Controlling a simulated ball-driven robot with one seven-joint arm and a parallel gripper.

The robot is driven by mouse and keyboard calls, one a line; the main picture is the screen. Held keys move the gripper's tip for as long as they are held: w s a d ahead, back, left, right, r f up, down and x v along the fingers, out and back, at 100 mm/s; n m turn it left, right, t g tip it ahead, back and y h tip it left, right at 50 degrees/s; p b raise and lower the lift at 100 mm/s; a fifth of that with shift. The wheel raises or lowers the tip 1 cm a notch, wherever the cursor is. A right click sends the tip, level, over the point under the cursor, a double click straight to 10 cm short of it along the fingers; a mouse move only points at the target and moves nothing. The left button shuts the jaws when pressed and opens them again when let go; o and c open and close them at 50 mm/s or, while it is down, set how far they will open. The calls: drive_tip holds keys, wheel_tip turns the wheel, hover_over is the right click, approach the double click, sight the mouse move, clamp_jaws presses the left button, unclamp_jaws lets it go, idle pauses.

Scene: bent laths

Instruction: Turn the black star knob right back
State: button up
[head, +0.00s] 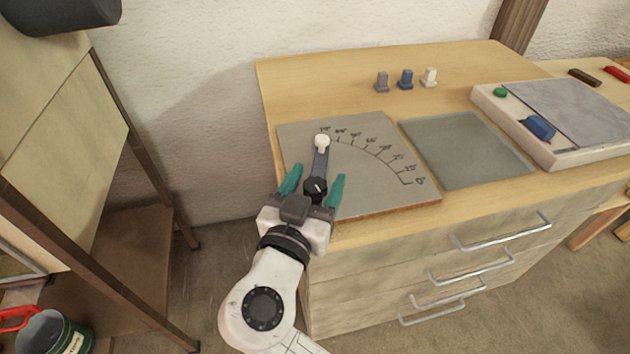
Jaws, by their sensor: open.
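The black star knob (315,188) sits at the lower end of a dark blue-grey arm (321,162) on a grey dial board (376,192). The arm points up the board, and its white-capped end (322,142) lies near the top left end of the marked scale. My gripper (314,182) is open, with one green finger to the left of the knob and one to the right. Both fingers look apart from the knob. The gripper's height over the board is hard to judge.
Grey, blue and white pegs (405,80) stand behind the board. A grey-green plate (466,149) lies to its right. Further right is a pale tray (562,160) with a blue block (539,127) and a green knob (500,92). A wooden rack (130,250) stands at left.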

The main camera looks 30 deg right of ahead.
drive_tip(key=c, duration=0.9)
